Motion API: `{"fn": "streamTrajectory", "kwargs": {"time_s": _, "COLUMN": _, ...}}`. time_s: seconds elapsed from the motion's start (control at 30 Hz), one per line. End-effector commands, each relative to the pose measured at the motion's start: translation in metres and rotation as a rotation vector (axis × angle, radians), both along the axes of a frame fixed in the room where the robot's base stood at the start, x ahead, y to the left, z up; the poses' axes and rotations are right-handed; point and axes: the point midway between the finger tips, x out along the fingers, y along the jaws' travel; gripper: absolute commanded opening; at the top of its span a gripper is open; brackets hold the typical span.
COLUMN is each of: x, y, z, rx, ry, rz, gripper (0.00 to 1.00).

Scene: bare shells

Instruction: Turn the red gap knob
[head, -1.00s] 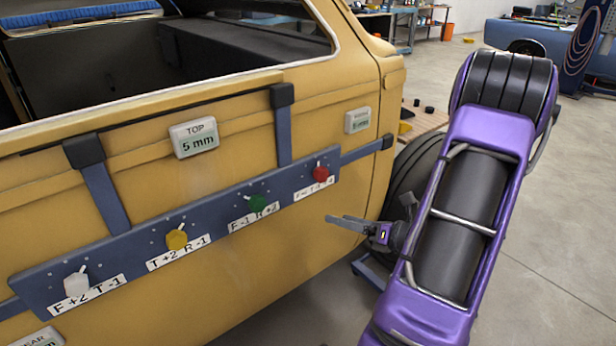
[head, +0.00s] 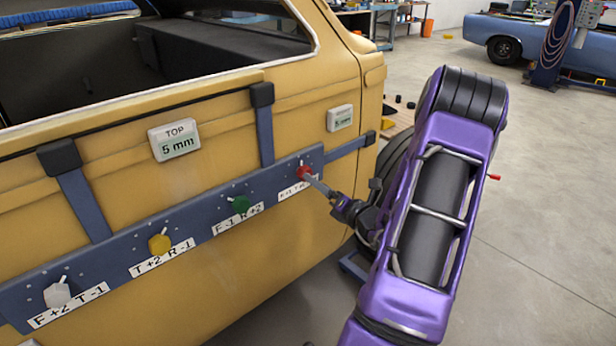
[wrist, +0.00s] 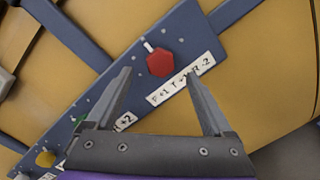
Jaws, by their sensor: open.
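The red knob (head: 304,172) is at the right end of a blue bar (head: 205,214) fixed across the yellow car door. In the wrist view the red knob (wrist: 161,62) is hexagonal, with a white pointer at its upper left and a label below it. My gripper (head: 311,179) reaches the knob from the right in the head view. In the wrist view my gripper (wrist: 165,78) is open, its two fingertips apart on either side below the knob. The knob lies just beyond the tips, and I cannot tell whether they touch it.
A green knob (head: 240,204), a yellow knob (head: 159,244) and a white knob (head: 57,294) sit along the same bar. A display reading TOP 5 mm (head: 174,139) is above. Open floor (head: 540,230) lies to the right.

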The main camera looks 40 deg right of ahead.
Motion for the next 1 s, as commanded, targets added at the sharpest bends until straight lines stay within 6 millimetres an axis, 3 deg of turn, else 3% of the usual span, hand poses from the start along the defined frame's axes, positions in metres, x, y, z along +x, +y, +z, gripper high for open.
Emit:
{"fn": "streamTrajectory", "kwargs": {"time_s": 0.1, "x": 0.024, "y": 0.001, "z": 0.000, "rx": -0.001, "ry": -0.001, "rz": 0.003, "gripper": 0.86}}
{"fn": "streamTrajectory", "kwargs": {"time_s": 0.3, "x": 0.047, "y": 0.000, "z": 0.000, "rx": 0.000, "ry": 0.000, "rz": 0.001, "gripper": 0.86}}
{"fn": "streamTrajectory", "kwargs": {"time_s": 0.7, "x": 0.054, "y": 0.000, "z": 0.000, "rx": 0.000, "ry": 0.001, "rz": 0.000, "gripper": 0.84}}
{"fn": "streamTrajectory", "kwargs": {"time_s": 1.0, "x": 0.053, "y": 0.000, "z": 0.000, "rx": 0.000, "ry": 0.001, "rz": 0.000, "gripper": 0.30}}
